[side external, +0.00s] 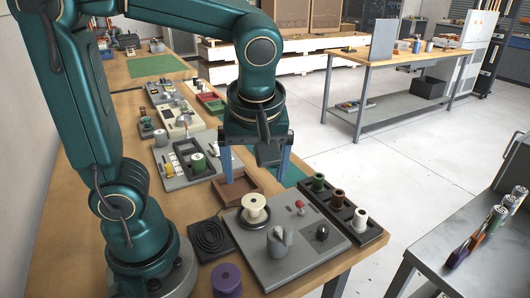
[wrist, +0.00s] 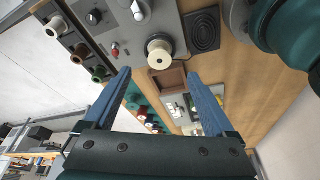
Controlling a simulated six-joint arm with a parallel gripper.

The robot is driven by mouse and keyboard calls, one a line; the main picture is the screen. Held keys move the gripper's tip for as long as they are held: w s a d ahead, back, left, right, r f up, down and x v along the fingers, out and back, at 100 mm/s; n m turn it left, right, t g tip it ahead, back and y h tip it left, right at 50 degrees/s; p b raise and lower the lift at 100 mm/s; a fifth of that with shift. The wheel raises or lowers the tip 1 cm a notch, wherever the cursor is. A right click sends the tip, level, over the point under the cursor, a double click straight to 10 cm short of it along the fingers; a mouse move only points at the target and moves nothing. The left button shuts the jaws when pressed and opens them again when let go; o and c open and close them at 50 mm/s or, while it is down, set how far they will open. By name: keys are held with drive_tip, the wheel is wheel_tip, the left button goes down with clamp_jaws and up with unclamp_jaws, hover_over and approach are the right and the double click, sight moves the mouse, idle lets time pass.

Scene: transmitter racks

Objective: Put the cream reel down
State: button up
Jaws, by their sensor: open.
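The cream reel (side external: 254,205) stands upright on a dark round base at the left edge of a grey control panel (side external: 285,262). The cream reel also shows in the wrist view (wrist: 159,58), just above the line between my fingertips. My gripper (side external: 257,172) is open, its two blue fingers spread wide with nothing between them. It hangs above and behind the reel, apart from it, over a brown open tray (side external: 256,196). In the wrist view my gripper (wrist: 157,74) also shows empty.
A black rack (side external: 370,238) holds green, brown and white reels right of the panel. A grey knob (side external: 279,242) rises in front of the cream reel. A purple reel (side external: 227,280) and a black ridged mat (side external: 211,239) are at the front left. More trays stand behind.

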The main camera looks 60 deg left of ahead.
drive_tip(key=s+m+t+h, duration=0.1)
drive_tip(key=m, duration=0.3)
drive_tip(key=s+d+m+t+h, duration=0.1)
drive_tip(key=m+t, duration=0.1)
drive_tip(key=m, duration=0.2)
drive_tip(key=s+d+m+t+h, duration=0.1)
drive_tip(key=m, duration=0.4)
drive_tip(key=shift+s+d+r, duration=0.15)
drive_tip(key=shift+s+r, duration=0.1)
drive_tip(key=shift+s, duration=0.05)
idle(0.5)
